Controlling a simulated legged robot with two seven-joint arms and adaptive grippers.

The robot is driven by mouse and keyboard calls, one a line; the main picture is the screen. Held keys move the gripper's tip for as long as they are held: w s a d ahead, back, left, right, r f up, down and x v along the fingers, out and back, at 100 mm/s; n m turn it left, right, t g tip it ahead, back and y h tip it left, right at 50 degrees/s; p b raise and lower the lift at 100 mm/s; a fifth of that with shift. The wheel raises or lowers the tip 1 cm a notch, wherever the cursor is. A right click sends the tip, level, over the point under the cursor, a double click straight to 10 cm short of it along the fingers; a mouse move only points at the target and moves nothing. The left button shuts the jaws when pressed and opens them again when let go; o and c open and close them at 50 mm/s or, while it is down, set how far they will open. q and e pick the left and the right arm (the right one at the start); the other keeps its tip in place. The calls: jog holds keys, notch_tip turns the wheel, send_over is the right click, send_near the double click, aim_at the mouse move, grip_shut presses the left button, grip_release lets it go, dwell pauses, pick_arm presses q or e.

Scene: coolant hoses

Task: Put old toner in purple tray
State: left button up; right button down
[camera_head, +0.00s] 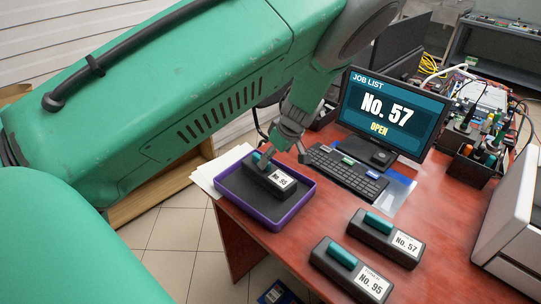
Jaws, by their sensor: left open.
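A purple tray (306,193) with a dark inside sits at the left edge of the red-brown desk. A black toner cartridge (284,181) with a white number label lies in it; the number is too small to read surely. My left gripper (281,159) is open at the cartridge's far end, its fingers by the teal grip, which it partly hides. I cannot tell whether the fingers touch it. Two more black cartridges with teal grips lie on the desk at the front: No. 57 (405,246) and No. 95 (371,285). My right gripper is not in view.
A monitor (391,110) reads "JOB LIST No. 57 OPEN". A keyboard (345,172) lies before it. Papers (210,178) lie beside the tray. A pen holder (470,165) and a pale machine (515,225) stand at the right. Desk between tray and cartridges is clear.

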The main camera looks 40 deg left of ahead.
pick_arm(q)
jog(key=shift+p+v, duration=0.85)
jog(key=shift+v, duration=0.9)
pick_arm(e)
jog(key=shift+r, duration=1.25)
pick_arm(q)
jog(key=shift+d, duration=0.1)
